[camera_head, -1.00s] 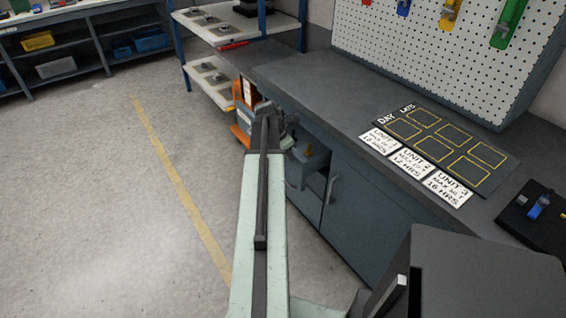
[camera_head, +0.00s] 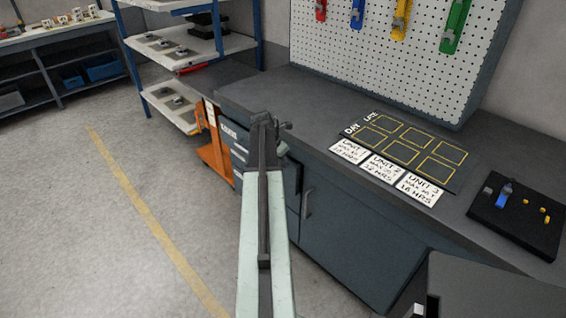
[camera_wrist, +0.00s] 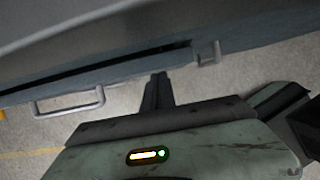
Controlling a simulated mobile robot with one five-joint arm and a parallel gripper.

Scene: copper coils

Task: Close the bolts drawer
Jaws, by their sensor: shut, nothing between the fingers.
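In the head view a grey-blue drawer front (camera_head: 235,133) with a small pale label shows at the left end of the workbench cabinet, just left of my arm; I cannot read the label. My arm hides much of the drawer area, so I cannot tell how far any drawer stands out. My gripper (camera_head: 282,130) is near the bench's front edge. In the wrist view my gripper (camera_wrist: 157,82) is shut and empty, its tips close to a blue-grey panel (camera_wrist: 130,68) with a dark gap along it. A bar handle (camera_wrist: 70,106) is to the left; contact is unclear.
The worktop (camera_head: 290,95) carries a marked board (camera_head: 410,140) with white cards and a black tray (camera_head: 520,215). An orange object (camera_head: 213,155) stands left of the cabinet, near a blue-post shelf (camera_head: 175,50). A cabinet door handle (camera_head: 306,203) is right of my arm. Floor at left is clear.

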